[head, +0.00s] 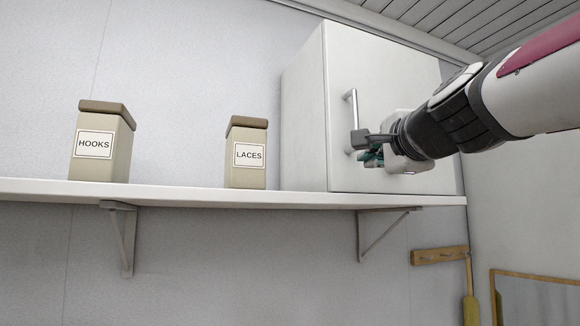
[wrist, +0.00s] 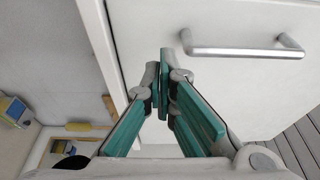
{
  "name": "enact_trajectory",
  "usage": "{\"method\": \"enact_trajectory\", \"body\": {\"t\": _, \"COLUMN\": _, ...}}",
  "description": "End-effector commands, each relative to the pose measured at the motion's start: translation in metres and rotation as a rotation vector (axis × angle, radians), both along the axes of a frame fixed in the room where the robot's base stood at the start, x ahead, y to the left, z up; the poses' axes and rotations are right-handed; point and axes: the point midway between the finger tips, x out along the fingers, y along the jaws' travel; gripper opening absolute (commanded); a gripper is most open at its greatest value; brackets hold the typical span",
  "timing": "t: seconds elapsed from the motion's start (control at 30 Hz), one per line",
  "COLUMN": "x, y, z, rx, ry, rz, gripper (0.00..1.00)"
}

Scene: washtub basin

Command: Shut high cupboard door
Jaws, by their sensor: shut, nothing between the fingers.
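The white high cupboard (head: 303,125) stands at the right end of the wall shelf. Its white door (head: 390,75) faces me and looks flush with the body, with no clear gap in the head view. A vertical metal handle (head: 351,105) is near the door's left edge; in the wrist view the handle (wrist: 245,51) lies across the upper right. My gripper (head: 372,157) is in front of the door, near the handle's lower end. Its teal fingers (wrist: 164,82) are together and empty, apart from the handle. Whether they touch the door cannot be told.
The shelf (head: 200,193) on brackets also holds a HOOKS box (head: 102,145) and a LACES box (head: 247,155), left of the cupboard. A wooden rack (head: 439,255) and a framed mirror (head: 540,290) are below at right. The ceiling is close above the cupboard.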

Motion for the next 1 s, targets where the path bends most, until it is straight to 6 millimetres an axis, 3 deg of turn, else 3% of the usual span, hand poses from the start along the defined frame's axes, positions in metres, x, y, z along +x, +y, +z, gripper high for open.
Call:
{"method": "enact_trajectory", "body": {"t": 0.6, "x": -0.051, "y": 0.072, "z": 0.003, "rx": -0.004, "ry": -0.006, "rz": -0.002, "gripper": 0.00}}
{"method": "enact_trajectory", "body": {"t": 1.0, "x": -0.058, "y": 0.084, "z": 0.004, "rx": -0.006, "ry": -0.009, "rz": 0.003, "gripper": 0.00}}
